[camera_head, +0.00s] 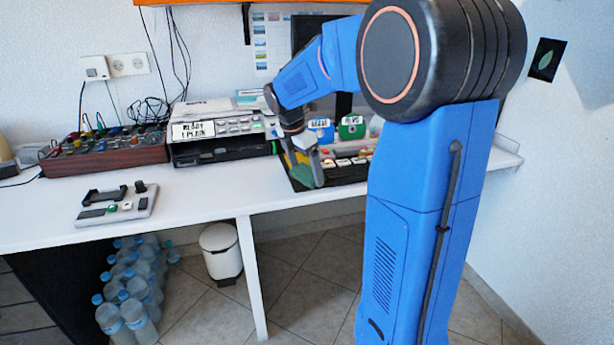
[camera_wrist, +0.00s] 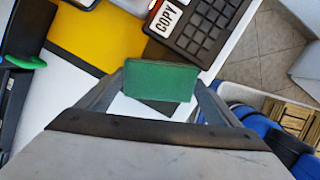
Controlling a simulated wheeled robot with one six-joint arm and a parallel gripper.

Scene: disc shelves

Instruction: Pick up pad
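A green pad (camera_wrist: 160,80) is between the two fingers of my gripper (camera_wrist: 158,88) in the wrist view. Both fingers meet its side edges, so the gripper appears shut on it. In the head view my gripper (camera_head: 305,172) points down at the dark mat on the desk, and the green pad (camera_head: 302,176) shows between its fingers. How far the pad is above the surface cannot be told. A yellow flat piece (camera_wrist: 95,40) lies beyond the pad in the wrist view.
A dark keypad labelled COPY (camera_wrist: 190,35) is close beyond the pad. Left of my gripper stand a disc machine (camera_head: 220,138), a knobbed console (camera_head: 105,147) and a small control panel (camera_head: 117,205). The white desk (camera_head: 200,205) is clear in front of the machine.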

